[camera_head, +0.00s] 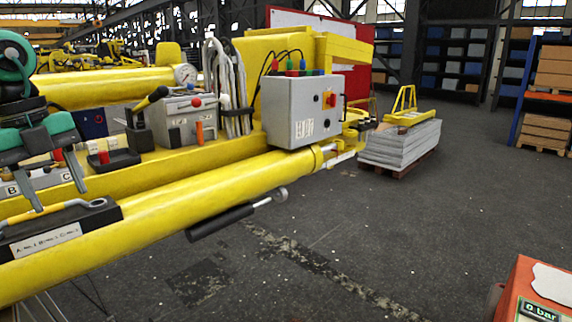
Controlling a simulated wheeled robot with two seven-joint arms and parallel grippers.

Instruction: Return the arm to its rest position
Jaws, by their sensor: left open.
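My left arm comes in at the left edge with a teal and black wrist. My left gripper (60,200) points downward at the left side of the head view. Its two grey fingers are spread apart with nothing between them. It shows in front of the yellow boom (190,222), just above and behind a black holder (62,228) with a white label and a yellow-handled tool. Whether the fingertips touch anything is hard to tell. My right gripper does not show.
A grey control box (302,110) and a smaller grey unit (182,118) with a dark-handled lever stand on the yellow structure. A loaded pallet (400,145) stands behind on the floor. An orange unit (530,290) reading "0 bar" is at lower right. The dark floor between is clear.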

